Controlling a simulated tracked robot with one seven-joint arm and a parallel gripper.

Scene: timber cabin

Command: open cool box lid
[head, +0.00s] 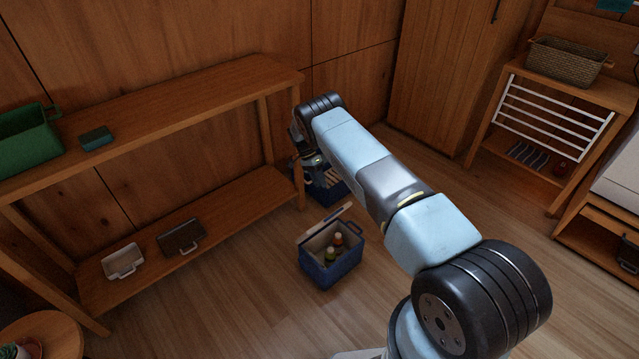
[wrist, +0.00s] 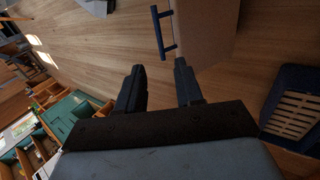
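The blue cool box (head: 325,271) stands on the floor in front of the shelf in the head view. Its pale lid (head: 326,222) is raised and tilted at the back, and bottles show inside. My gripper (head: 308,170) is beyond the box, near the shelf's end post, partly hidden by my arm. In the wrist view my gripper (wrist: 161,76) is open, with only floor between its fingers. A pale panel with a dark blue handle, apparently the cool box lid (wrist: 207,30), lies just past the fingertips. I cannot tell if they touch.
A blue crate with a slatted inside (wrist: 295,108) sits on the floor right of my gripper in the wrist view. The wooden shelf (head: 225,88) stands left in the head view, holding a green bin (head: 28,140). Floor right of the cool box is clear.

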